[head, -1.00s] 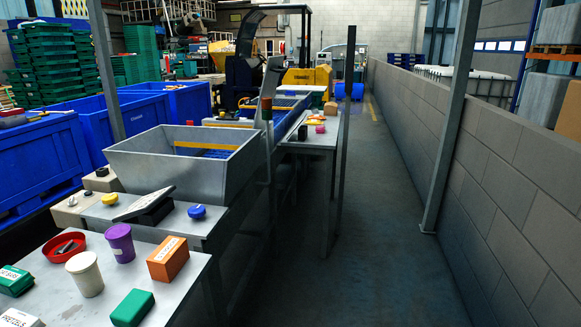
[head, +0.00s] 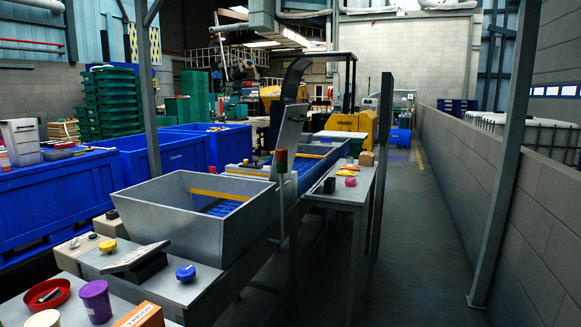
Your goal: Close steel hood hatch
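A grey steel hopper (head: 150,221) with sloping walls and an open top stands left of centre, at the near end of the line. Behind it, a flat grey steel panel (head: 291,127) stands raised and tilted beside the conveyor with the blue belt (head: 309,171). It looks like the hood hatch, in an open position, but I cannot be sure. A red and green signal lamp (head: 281,162) stands in front of its lower part. Neither of my grippers is in view.
A near table holds a red bowl (head: 47,294), purple cup (head: 96,300) and orange box (head: 140,316). A side table (head: 335,199) with small items and a dark post (head: 381,170) stand right of the line. The right aisle floor (head: 415,250) is clear.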

